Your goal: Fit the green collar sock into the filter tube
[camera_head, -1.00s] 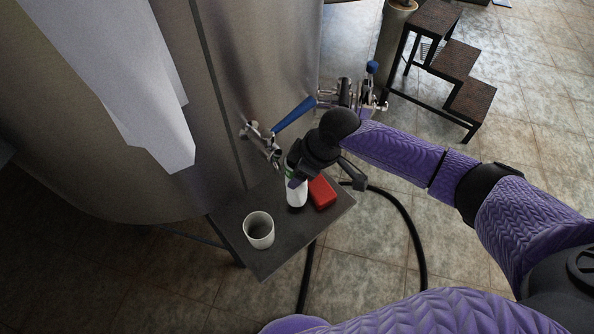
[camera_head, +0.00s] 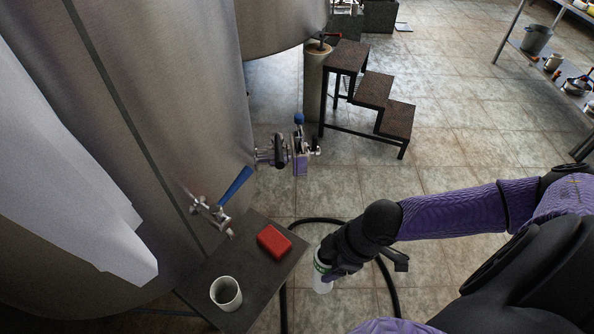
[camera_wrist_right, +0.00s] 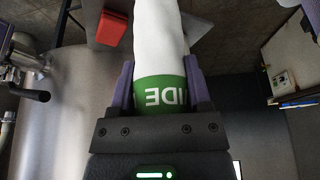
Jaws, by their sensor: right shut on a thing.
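My right gripper (camera_head: 330,268) is shut on the green collar sock (camera_head: 322,284), a white sock with a green band. In the head view it holds the sock out past the right edge of the small table, with floor behind it. In the right wrist view the sock (camera_wrist_right: 160,40) sits between the two purple fingers, its green lettered collar close to the palm and the white part pointing away. A tall upright tube (camera_head: 316,85) beside the steps may be the filter tube; I cannot tell for sure. My left gripper is not in view.
The dark small table (camera_head: 237,258) holds a white cup (camera_head: 226,293) and a red box (camera_head: 274,241). The steel tank (camera_head: 165,110) stands left, with a blue-handled valve (camera_head: 222,198). A black hose (camera_head: 283,300) lies on the floor.

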